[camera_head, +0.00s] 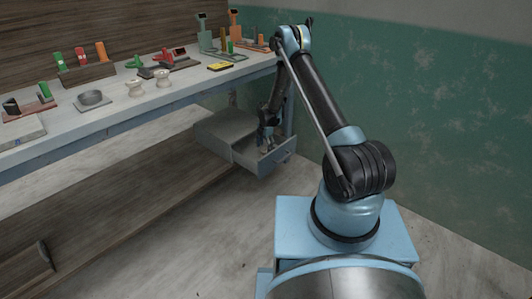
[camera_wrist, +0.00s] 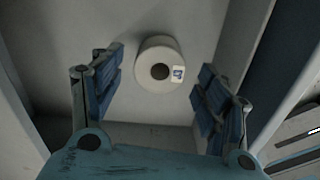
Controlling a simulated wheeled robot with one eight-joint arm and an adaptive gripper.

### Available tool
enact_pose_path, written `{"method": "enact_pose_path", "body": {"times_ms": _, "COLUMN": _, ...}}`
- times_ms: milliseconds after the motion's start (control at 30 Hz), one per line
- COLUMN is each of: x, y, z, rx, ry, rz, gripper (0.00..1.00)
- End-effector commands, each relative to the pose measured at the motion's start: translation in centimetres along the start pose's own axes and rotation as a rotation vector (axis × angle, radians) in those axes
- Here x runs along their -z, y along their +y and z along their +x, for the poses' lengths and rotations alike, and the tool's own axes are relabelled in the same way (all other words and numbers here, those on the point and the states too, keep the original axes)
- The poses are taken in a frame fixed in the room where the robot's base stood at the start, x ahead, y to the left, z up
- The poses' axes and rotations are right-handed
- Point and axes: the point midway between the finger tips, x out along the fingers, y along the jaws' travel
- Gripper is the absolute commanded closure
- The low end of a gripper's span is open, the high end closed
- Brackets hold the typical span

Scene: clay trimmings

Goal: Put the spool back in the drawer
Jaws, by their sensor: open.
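An open grey drawer (camera_head: 278,158) hangs under the bench. My gripper (camera_head: 265,146) reaches down into it. In the wrist view, a pale spool (camera_wrist: 148,58) with a dark centre hole and a small white-and-blue label stands on end on the drawer's floor (camera_wrist: 75,60). My gripper's blue-padded fingers (camera_wrist: 162,70) are apart, one on each side of the spool, with gaps between pads and spool.
The drawer's walls stand close around my gripper. A green wall (camera_head: 440,110) is at the right. The floor in front is clear.

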Motion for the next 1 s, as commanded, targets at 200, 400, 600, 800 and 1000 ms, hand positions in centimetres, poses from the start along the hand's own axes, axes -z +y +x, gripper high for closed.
{"method": "enact_pose_path", "body": {"times_ms": 200, "x": 0.0, "y": 0.0, "z": -3.8, "rx": 0.0, "ry": 0.0, "rz": 0.0, "gripper": 0.31}}
{"method": "enact_pose_path", "body": {"times_ms": 400, "x": 0.0, "y": 0.0, "z": -6.7, "rx": 0.0, "ry": 0.0, "rz": 0.0, "gripper": 0.31}}
{"method": "enact_pose_path", "body": {"times_ms": 600, "x": 0.0, "y": 0.0, "z": -8.4, "rx": 0.0, "ry": 0.0, "rz": 0.0, "gripper": 0.31}}
{"method": "enact_pose_path", "body": {"times_ms": 800, "x": 0.0, "y": -0.1, "z": -9.0, "rx": 0.0, "ry": 0.0, "rz": 0.004, "gripper": 0.31}}
{"method": "enact_pose_path", "body": {"times_ms": 1000, "x": -0.6, "y": -1.3, "z": -12.6, "rx": -0.006, "ry": -0.003, "rz": 0.085, "gripper": 0.31}}
